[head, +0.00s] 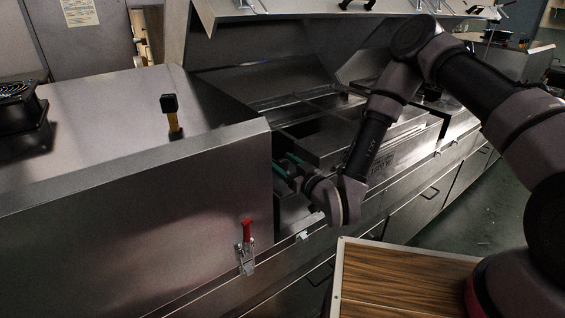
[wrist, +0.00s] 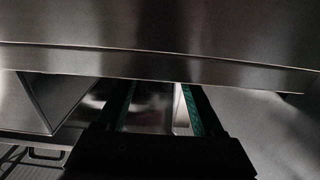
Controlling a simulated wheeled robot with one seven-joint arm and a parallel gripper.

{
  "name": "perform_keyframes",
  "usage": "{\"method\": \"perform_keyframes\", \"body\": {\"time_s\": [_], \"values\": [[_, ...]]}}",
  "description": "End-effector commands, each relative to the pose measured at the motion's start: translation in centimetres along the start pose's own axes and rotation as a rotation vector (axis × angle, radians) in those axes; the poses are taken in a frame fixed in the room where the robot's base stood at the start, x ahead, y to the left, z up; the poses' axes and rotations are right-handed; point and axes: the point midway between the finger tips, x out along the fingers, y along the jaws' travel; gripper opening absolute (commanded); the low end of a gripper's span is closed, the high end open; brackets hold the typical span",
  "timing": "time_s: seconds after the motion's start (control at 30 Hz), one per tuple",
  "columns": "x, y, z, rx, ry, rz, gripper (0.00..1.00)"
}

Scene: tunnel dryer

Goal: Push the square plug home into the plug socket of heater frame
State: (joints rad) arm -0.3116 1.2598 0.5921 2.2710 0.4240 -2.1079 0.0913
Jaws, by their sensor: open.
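My gripper (head: 284,163) reaches into the opening of the metal dryer, just right of the closed left hood. Its green-lined fingers are apart in the wrist view (wrist: 160,98), with nothing seen between them. Their tips run up to and behind a metal edge (wrist: 160,74). I cannot make out the square plug or its socket in either view. A flat metal housing with bars (head: 345,135) lies in the open bay right of the gripper; I cannot tell whether it is the heater frame.
The closed hood (head: 130,190) stands close left of my gripper, with a black and yellow handle (head: 173,117) on top and a red-handled clamp (head: 246,247) in front. A raised lid (head: 300,30) hangs above the bay. A wood-topped surface (head: 400,285) is in front.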

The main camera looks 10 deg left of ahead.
Motion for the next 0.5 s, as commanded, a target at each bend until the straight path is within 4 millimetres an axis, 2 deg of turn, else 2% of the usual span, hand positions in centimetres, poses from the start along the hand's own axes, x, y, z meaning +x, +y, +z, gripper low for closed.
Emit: {"method": "perform_keyframes", "body": {"time_s": [0.13, 0.4, 0.5], "values": [[-1.6, 0.1, 0.1, 0.002, -0.004, 0.001, 0.69], [-6.0, 0.1, 0.2, 0.003, -0.004, 0.001, 0.69], [-6.9, 0.0, 0.1, 0.002, -0.002, 0.001, 0.69]]}}
